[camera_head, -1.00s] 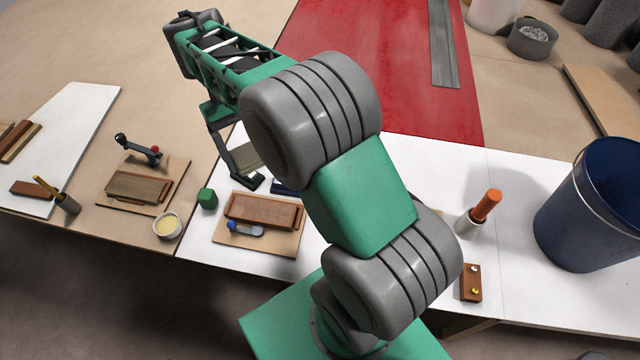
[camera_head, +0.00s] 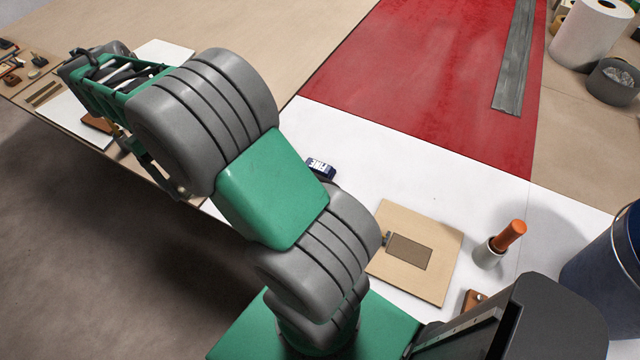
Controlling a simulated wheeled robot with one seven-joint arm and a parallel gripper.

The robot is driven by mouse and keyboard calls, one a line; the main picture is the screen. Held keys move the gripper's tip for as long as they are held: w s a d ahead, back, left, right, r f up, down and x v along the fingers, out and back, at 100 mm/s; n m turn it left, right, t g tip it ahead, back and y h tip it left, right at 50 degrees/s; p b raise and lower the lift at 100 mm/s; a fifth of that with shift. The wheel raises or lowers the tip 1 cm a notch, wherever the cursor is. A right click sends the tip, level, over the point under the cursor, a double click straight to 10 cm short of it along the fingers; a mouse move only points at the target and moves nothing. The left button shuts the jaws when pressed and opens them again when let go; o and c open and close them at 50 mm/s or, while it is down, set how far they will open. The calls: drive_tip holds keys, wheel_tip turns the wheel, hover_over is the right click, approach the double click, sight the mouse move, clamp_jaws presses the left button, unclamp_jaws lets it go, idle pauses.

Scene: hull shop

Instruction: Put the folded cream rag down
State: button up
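I cannot pick out the folded cream rag with certainty. My gripper (camera_head: 170,185) hangs at the far end of my arm, at the left, near the front edge of the white worktop. My arm covers most of it, so its fingers and anything between them are hard to see. A small tan patch shows beside the fingers, too small to name. A tan board (camera_head: 440,262) with a brown rectangle on it lies on the white worktop (camera_head: 440,170), right of my arm.
A dark blue block marked FINE (camera_head: 320,168) sits behind my arm. An orange-handled tool stands in a pale holder (camera_head: 487,254). A navy bucket (camera_head: 612,255) is at the right edge. Red sheet (camera_head: 420,80) covers the back.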

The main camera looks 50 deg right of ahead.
drive_tip(key=s+d+f+b, duration=0.2)
drive_tip(key=s+d+f, duration=0.25)
drive_tip(key=d, duration=0.35)
drive_tip(key=s+d+f+b, duration=0.2)
drive_tip(key=s+d+f, duration=0.25)
drive_tip(key=d, duration=0.45)
drive_tip(key=s+d+f+n+b, duration=0.1)
drive_tip(key=s+d+f+b, duration=0.15)
drive_tip(key=s+d, duration=0.45)
drive_tip(key=s+d+f+n+b, duration=0.1)
drive_tip(key=s+d+f+b, duration=0.15)
drive_tip(key=s, duration=0.85)
drive_tip(key=p, duration=0.2)
hover_over(364, 187)
drive_tip(key=w, duration=0.1)
drive_tip(key=shift+h, duration=0.3)
drive_tip(key=f, duration=1)
drive_tip(key=shift+w+a+f, duration=0.15)
drive_tip(key=shift+a+f, duration=0.15)
drive_tip(key=shift+a, duration=0.05)
drive_tip(key=shift+w+d+f, duration=0.1)
drive_tip(key=shift+d+f, duration=0.05)
drive_tip(key=shift+f, duration=1.55)
